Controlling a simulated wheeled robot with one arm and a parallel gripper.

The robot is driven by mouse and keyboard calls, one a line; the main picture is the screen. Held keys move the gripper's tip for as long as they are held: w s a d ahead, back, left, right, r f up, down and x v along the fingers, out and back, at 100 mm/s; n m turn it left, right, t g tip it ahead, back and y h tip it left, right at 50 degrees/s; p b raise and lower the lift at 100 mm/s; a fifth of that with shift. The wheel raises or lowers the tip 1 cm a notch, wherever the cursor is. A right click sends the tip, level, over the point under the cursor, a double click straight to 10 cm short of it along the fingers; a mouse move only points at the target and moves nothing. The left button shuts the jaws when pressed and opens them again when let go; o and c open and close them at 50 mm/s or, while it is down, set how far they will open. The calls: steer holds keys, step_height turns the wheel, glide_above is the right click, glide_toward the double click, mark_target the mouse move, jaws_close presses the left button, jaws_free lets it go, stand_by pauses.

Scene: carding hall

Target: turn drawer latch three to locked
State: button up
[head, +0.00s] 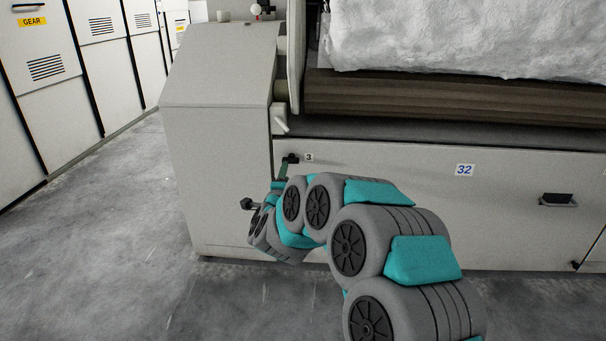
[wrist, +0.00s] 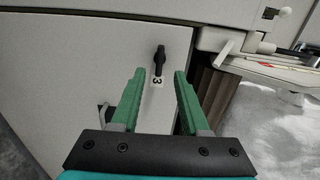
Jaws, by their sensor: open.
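Drawer latch three is a small black lever (head: 290,159) beside a "3" label (head: 309,157) on the pale machine front in the head view. In the wrist view the latch (wrist: 159,58) is elongated and points towards the label (wrist: 157,82), which looks turned sideways. In the head view the lever lies roughly level. My gripper (wrist: 160,72) is open, with its green fingers either side of the line to the latch and nothing between them. In the head view my gripper (head: 284,170) is just below the latch, partly hidden by my arm. I cannot tell whether it touches the latch.
A black knob (head: 248,204) sticks out left of my wrist. A white lever (head: 281,118) is above the latch. Grey lockers (head: 45,80) stand left; floor between is clear.

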mark_target(290, 162)
steer(key=shift+w+d+f, duration=0.1)
steer(key=shift+w+d, duration=0.1)
steer(key=shift+w, duration=1.8)
steer(key=shift+w+d, duration=0.2)
steer(key=shift+w, duration=1.75)
jaws_close()
